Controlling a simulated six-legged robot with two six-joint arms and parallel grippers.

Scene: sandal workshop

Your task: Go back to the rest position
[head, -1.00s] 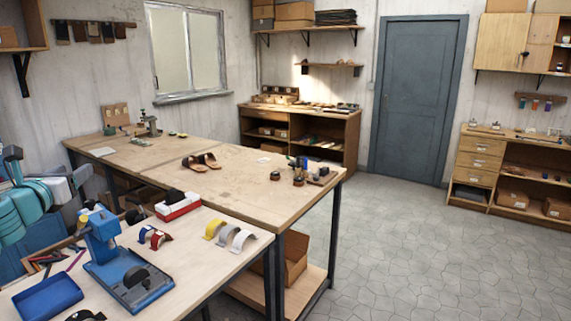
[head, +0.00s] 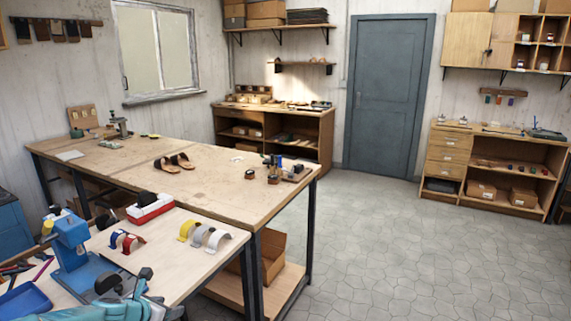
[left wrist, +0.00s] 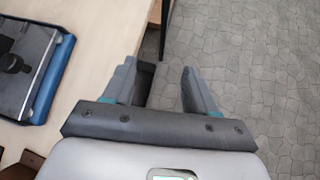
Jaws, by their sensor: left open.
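My left gripper (head: 140,283) is at the bottom left of the head view, low beside the blue press (head: 72,243) at the front edge of the near bench (head: 190,270). In the left wrist view the two grey fingers of my left gripper (left wrist: 165,85) stand apart with nothing between them, so it is open and empty. The bench edge and the stone floor (left wrist: 260,70) lie beneath. My right gripper is not in view.
Red and blue strap pieces (head: 126,241) and yellow, white and grey curved pieces (head: 204,235) lie on the near bench. Sandals (head: 174,162) lie on the long table (head: 210,190) behind. The floor (head: 400,250) to the right is clear.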

